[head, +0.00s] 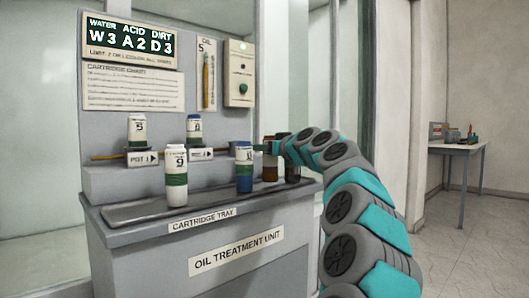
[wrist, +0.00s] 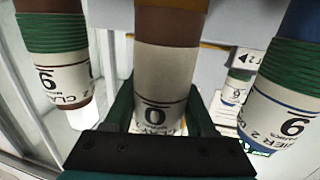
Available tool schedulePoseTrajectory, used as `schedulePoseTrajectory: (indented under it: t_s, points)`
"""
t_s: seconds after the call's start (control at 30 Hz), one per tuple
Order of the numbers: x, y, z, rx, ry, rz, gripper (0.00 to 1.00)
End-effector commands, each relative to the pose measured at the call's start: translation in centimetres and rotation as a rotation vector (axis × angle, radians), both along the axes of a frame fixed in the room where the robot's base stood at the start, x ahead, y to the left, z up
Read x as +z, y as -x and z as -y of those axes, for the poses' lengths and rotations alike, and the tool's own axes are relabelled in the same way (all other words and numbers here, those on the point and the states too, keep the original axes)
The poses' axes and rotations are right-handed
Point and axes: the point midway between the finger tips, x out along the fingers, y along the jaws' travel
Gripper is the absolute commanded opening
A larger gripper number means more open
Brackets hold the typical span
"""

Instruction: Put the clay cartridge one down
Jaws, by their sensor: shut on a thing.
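My gripper (head: 272,147) is at the right end of the cartridge tray. It is shut on a brown clay cartridge (head: 270,169). In the wrist view my gripper (wrist: 158,105) has one dark green finger on each side of this cartridge (wrist: 165,65), whose white label shows a 0, upside down. Its base appears at tray level; I cannot tell whether it touches. A second brown clay cartridge (head: 292,168) is just to its right in the head view; in the wrist view this neighbour (wrist: 60,75) has a green band and a 9. The cartridge number "one" is not readable.
A blue drier cartridge (head: 244,180) stands close left of the held one, and a white-green cartridge (head: 176,165) farther left. The tray (head: 125,213) is bare at its left end. Cartridges also stand at pot 1 (head: 137,128) and the other pot (head: 194,130) behind.

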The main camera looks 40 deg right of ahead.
Motion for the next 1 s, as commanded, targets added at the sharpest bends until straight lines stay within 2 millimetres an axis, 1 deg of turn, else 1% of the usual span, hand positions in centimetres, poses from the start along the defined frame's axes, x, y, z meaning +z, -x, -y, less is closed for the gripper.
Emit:
schedulePoseTrajectory:
  t_s: [0.03,0.1,0.4,0.57,0.6,0.83,1.0]
  points:
    - [-0.51,-0.02,-0.07,0.001,-0.002,-0.001,0.0]
    - [-0.82,-0.04,-0.03,0.0,0.0,0.0,0.0]
    - [-0.94,-0.06,-0.03,-0.001,0.001,0.0,0.0]
    - [-1.41,-0.08,-0.04,-0.001,0.002,0.0,0.0]
    - [-1.31,-0.08,-0.04,-0.001,0.002,-0.001,0.59]
    - [-1.27,-0.07,-0.04,-0.001,0.002,-0.001,0.85]
    - [-1.26,-0.07,-0.04,-0.001,0.001,-0.001,0.86]
